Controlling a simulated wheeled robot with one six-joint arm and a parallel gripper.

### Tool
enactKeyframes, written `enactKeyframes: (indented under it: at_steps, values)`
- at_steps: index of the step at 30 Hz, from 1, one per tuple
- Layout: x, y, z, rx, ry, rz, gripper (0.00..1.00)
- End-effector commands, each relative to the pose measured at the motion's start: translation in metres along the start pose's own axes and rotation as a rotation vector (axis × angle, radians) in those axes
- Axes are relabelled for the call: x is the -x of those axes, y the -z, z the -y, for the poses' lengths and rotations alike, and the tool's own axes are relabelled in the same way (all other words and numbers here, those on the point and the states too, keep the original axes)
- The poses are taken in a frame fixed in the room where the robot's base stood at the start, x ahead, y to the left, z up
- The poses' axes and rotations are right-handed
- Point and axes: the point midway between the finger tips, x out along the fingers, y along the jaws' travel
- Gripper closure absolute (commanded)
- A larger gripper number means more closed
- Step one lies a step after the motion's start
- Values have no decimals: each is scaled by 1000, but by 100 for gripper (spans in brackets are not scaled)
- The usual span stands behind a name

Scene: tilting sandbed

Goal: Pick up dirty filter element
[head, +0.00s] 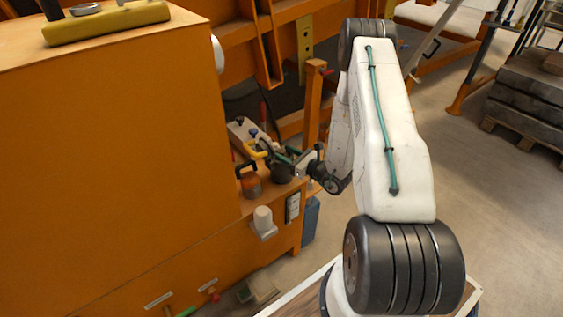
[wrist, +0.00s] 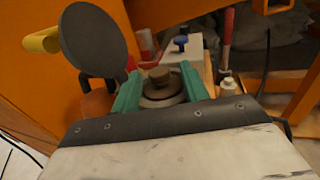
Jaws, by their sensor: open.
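My gripper (wrist: 158,84) is open, with one green finger on each side of the element. I cannot tell whether either finger touches it. A round dark lid (wrist: 93,38) stands raised at the left, near a yellow handle (wrist: 42,40). In the head view my gripper (head: 281,155) is over the dark housing (head: 282,173), and the element cannot be made out there.
An orange pot with a dark handle (head: 250,185) stands left of the housing on the orange ledge. A white cylinder (head: 263,218) sticks out below. A blue knob (wrist: 181,41) and a red-handled item (wrist: 227,38) are behind the housing. The large orange cabinet (head: 110,160) bounds the left.

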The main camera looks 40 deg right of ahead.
Motion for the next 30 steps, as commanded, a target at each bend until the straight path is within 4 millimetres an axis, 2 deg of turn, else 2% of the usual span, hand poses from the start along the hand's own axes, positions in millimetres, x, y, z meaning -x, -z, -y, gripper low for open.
enactKeyframes:
  at_steps: [3, 6, 13, 18, 30]
  values:
    - [-17, 0, -1, 2, -2, 0, 56]
    - [-23, 0, -1, 0, -2, -1, 56]
    - [-24, 0, -1, 0, -1, -1, 56]
    - [-24, 0, -1, 0, -1, -1, 100]
    - [-24, -5, -1, 1, -1, 0, 100]
